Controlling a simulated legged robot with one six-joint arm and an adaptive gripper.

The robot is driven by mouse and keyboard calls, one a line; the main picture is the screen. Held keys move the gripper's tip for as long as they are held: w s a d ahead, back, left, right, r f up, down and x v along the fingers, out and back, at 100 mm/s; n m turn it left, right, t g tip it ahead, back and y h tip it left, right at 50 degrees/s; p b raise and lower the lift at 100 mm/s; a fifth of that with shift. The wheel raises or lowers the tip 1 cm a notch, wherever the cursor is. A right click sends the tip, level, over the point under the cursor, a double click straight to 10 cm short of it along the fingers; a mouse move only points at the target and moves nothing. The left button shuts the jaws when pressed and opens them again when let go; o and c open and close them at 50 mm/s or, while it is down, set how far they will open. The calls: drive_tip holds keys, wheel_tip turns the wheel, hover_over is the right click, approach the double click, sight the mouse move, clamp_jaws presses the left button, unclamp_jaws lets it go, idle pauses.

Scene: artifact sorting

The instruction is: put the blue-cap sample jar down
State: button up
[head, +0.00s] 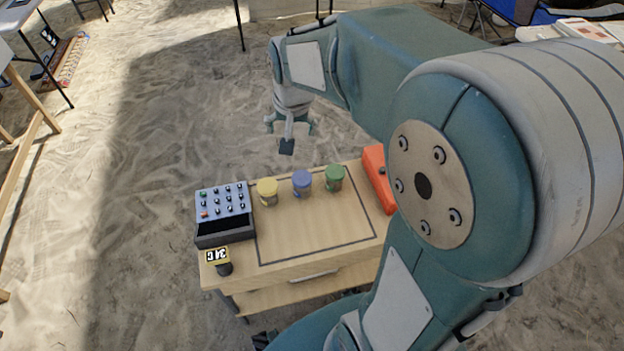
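The blue-cap sample jar (302,184) stands upright on the wooden table, between a yellow-cap jar (267,191) and a green-cap jar (334,178). My gripper (288,130) hangs in the air, above the blue-cap jar in the picture and apart from it. Its fingers look spread, and I see nothing held between them. The gripper is small in the view, so its fingertips show little detail.
The wooden table (310,235) has a bare outlined area in front of the jars.

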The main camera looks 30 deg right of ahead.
drive_tip(key=s+a+r+n+t, duration=0.1)
drive_tip(key=s+a+r+n, duration=0.1)
drive_tip(key=s, duration=0.7)
drive_tip(key=s+a+r+n+t, duration=0.1)
drive_tip(key=s+a+r+n, duration=0.1)
drive_tip(key=s, duration=0.7)
drive_tip(key=shift+r+n+t, duration=0.3)
drive_tip(key=shift+r+n, duration=0.4)
drive_tip(key=shift+r, duration=0.2)
drive_tip(key=shift+w, duration=0.1)
